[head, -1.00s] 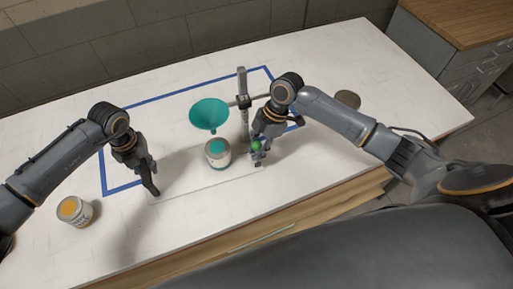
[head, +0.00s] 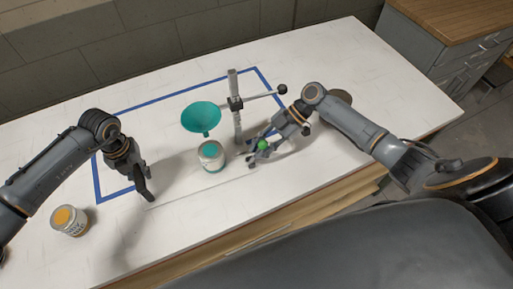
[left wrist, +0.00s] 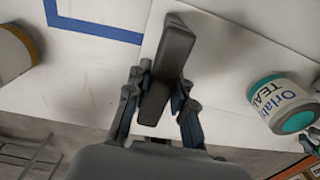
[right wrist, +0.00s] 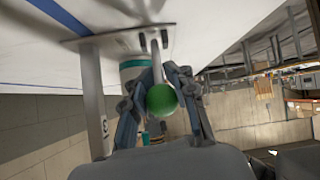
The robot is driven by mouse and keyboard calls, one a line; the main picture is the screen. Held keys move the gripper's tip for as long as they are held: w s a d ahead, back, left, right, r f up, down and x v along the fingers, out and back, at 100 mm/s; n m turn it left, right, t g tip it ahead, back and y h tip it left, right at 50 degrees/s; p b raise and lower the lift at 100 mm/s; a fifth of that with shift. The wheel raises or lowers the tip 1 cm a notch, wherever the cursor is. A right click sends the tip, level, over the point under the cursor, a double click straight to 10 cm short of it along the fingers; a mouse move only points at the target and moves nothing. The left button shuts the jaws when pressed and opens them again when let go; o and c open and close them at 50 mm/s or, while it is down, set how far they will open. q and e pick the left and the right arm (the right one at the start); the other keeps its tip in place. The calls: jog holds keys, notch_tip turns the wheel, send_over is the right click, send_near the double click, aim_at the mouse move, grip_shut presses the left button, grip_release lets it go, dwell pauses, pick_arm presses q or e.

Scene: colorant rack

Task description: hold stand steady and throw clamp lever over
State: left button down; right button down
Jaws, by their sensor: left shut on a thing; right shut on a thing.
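A stand with a grey upright post (head: 235,110) and a teal funnel (head: 201,117) stands on the table, its thin base plate (head: 180,195) reaching left. My left gripper (head: 145,188) is shut on a dark upright block (left wrist: 168,70) at the plate's left end. The clamp lever's green ball knob (head: 262,146) is at the stand's right front. My right gripper (head: 258,152) is shut at the knob, tilted, coming from the right. The right wrist view shows the green knob (right wrist: 162,99) between the fingers, with the post (right wrist: 93,100) at left. The lever's pivot is hard to make out.
A teal-labelled can (head: 211,156) stands below the funnel. An orange-topped can (head: 69,221) stands at front left. A side rod with a black knob (head: 283,89) sticks out from the post. A dark round disc (head: 340,97) lies farther right. Blue tape (head: 97,180) frames the area.

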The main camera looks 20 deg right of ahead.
pick_arm(q)
jog(key=shift+a, duration=0.1)
pick_arm(e)
jog(key=shift+d+f+y, duration=0.15)
jog(key=shift+d+y, duration=0.05)
jog(key=shift+y, duration=0.2)
jog(key=c, duration=1)
grip_release()
jog(key=shift+c, duration=0.2)
jog(key=shift+d, duration=0.1)
pick_arm(q)
jog(key=c, duration=1.1)
grip_release()
pick_arm(e)
jog(key=v, duration=1.2)
jog(key=shift+s, duration=0.1)
